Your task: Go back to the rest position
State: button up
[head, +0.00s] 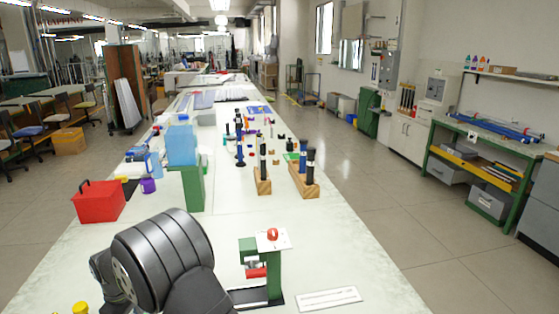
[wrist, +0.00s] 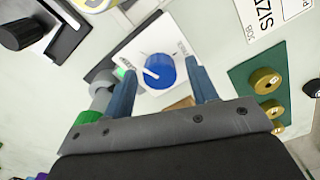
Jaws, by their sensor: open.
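My gripper (wrist: 162,75) shows in the wrist view with its two blue-grey fingers apart. The gap between them appears empty. Beyond the fingertips is a blue knob (wrist: 159,71) with a white pointer, on a white plate (wrist: 182,38). I cannot tell how far the knob is from the fingers. In the head view my dark arm covers the lower left of the bench, and my fingertips are not visible. Black rods (head: 310,160) stand upright in a wooden block (head: 304,184). Another wooden block (head: 262,184) beside it also holds a dark rod.
A green stand with a red knob (head: 272,234) is right of my arm, near a white labelled plate (head: 328,299). A red box (head: 98,203) and a blue box (head: 181,145) stand left. The bench (head: 340,235) is clear on the right. Brass discs (wrist: 266,80) show in the wrist view.

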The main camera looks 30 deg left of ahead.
jog(key=m, duration=0.5)
jog(key=shift+m, duration=0.3)
jog(key=m, duration=0.6)
